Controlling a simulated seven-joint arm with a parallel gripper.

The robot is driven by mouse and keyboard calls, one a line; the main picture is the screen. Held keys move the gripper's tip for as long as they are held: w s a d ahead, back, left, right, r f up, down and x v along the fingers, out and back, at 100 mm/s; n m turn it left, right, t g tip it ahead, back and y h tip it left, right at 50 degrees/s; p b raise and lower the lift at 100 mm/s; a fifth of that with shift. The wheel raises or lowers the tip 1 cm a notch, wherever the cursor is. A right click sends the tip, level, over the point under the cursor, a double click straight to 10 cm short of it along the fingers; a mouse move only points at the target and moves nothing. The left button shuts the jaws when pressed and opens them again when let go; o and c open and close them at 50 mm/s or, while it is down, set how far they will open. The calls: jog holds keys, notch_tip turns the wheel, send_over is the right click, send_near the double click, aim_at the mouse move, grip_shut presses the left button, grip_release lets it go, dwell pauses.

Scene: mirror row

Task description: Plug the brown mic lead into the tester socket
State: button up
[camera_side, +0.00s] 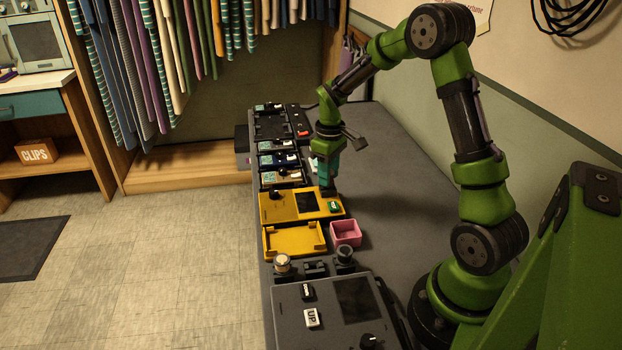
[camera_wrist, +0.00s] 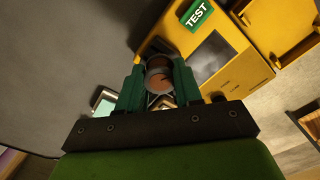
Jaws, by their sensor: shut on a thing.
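The yellow tester (camera_side: 288,208) stands on the dark bench, with a dark screen and a green TEST button (camera_side: 333,206). It also shows at the upper right of the wrist view (camera_wrist: 238,78). My gripper (camera_side: 328,187) points down at the tester's far right corner. In the wrist view its green fingers (camera_wrist: 158,82) are shut on a round grey-rimmed plug with a brown face, the brown mic lead (camera_wrist: 158,77). The plug is close beside the tester's edge; I cannot tell whether it touches. The socket is not made out, and the lead's cable is hidden.
A yellow tray (camera_side: 293,252) and a pink box (camera_side: 346,233) stand nearer the camera. Several small units line the bench beyond the tester, with a black strip with a red switch (camera_side: 302,132). A grey console (camera_side: 330,310) fills the near end. The bench's right side is clear.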

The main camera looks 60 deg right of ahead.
jog(key=shift+f, duration=0.7)
jog(key=o, duration=1.1)
jog(key=shift+r, duration=0.1)
notch_tip(320, 180, up, 17)
jog(key=s+a+r+m+t+y, duration=0.1)
jog(key=s+a+m+t, duration=0.1)
jog(key=s+a, duration=0.5)
jog(key=s+a+r+m+t+y, duration=0.1)
jog(key=s+a+t, duration=0.4)
jog(key=a, duration=0.8)
jog(key=s+m, duration=0.1)
jog(key=s, duration=0.2)
